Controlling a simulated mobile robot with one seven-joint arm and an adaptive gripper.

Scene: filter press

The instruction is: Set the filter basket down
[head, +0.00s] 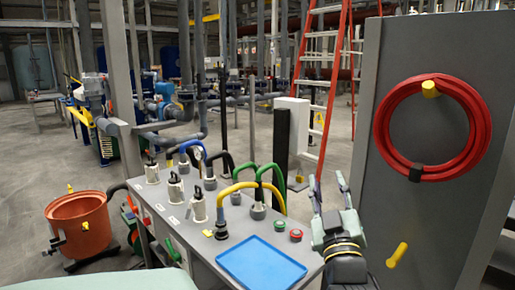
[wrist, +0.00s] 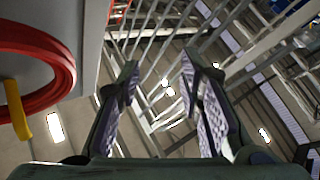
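My gripper (head: 328,186) is raised at the right end of the grey bench, fingers pointing up. In the wrist view my gripper (wrist: 159,68) has its two fingers apart with nothing between them. I cannot make out a filter basket for certain in either view. A flat blue tray (head: 262,262) lies on the grey bench (head: 185,228) to the left of my gripper, and it looks empty. Several pale canisters with dark tops, such as this canister (head: 198,208), stand along the bench.
A grey panel (head: 430,215) with a coiled red hose (head: 381,132) and a yellow peg (head: 397,255) stands close on the right. Yellow, green and blue hoses arch over the bench. An orange tub (head: 82,228) stands on the floor at left. A red ladder (head: 333,95) stands behind.

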